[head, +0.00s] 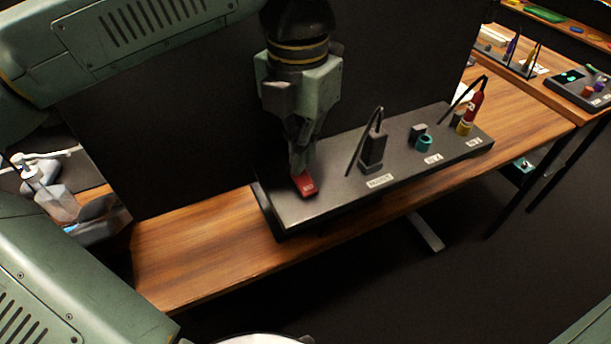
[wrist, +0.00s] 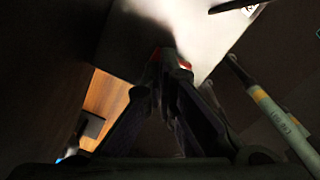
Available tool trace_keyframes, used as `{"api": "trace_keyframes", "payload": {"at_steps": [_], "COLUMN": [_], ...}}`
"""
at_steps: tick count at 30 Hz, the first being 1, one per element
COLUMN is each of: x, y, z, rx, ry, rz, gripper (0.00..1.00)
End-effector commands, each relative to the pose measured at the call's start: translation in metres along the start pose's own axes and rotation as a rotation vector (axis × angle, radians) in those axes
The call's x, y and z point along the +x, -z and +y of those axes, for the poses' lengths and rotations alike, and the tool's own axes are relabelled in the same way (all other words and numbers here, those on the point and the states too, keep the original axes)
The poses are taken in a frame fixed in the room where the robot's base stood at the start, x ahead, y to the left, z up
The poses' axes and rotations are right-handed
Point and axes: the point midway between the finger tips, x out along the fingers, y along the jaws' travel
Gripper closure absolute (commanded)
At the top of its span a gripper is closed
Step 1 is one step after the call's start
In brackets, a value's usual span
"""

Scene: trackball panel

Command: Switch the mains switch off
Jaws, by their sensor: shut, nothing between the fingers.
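The red mains switch (head: 307,185) sits near the left end of the dark grey panel (head: 330,205), which lies on a wooden bench. My gripper (head: 298,170) points down with its fingers shut and empty, its tips right at the back edge of the red switch. In the wrist view my fingertips (wrist: 170,62) cover most of the switch, and only slivers of red (wrist: 186,66) show around them. I cannot tell whether the tips touch the switch or which way it is tilted.
On the panel to the right stand a black block with a cable (head: 373,150), a teal ring part (head: 424,142) and a red and yellow cylinder (head: 472,108). A dark partition (head: 180,130) stands behind the bench. Bare wood (head: 200,255) lies to the left.

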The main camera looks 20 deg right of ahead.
Motion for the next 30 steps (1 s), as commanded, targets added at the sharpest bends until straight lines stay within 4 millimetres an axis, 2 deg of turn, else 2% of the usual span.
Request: {"api": "trace_keyframes", "payload": {"at_steps": [30], "x": [0.011], "y": [0.0], "z": [0.0], "rx": [0.0], "ry": [0.0], "rz": [0.0], "gripper": [1.0]}}
